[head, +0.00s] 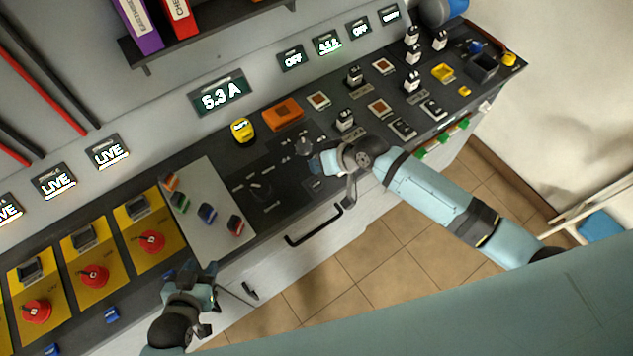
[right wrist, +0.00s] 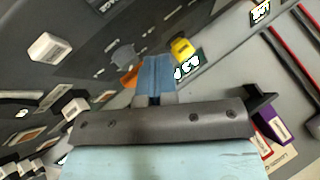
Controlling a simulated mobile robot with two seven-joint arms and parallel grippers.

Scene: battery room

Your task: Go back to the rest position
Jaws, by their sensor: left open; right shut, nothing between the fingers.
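My left gripper (head: 204,279) is at the front edge of the bench in the head view, just below the white board with coloured clips. It is open and seems to hold nothing. My right gripper (head: 318,165) is over the black panel, next to a dark round knob (head: 303,147). It is shut with nothing between its fingers. In the right wrist view the blue fingers of the right gripper (right wrist: 156,75) are together, and the panel shows behind them. I cannot tell whether the fingertips touch the panel.
Red knobs on yellow plates (head: 150,241) line the left of the bench. A yellow device (head: 243,130) and an orange block (head: 283,114) stand behind my right gripper. A drawer handle (head: 314,228) juts from the bench front. The tiled floor (head: 345,262) in front shows clear.

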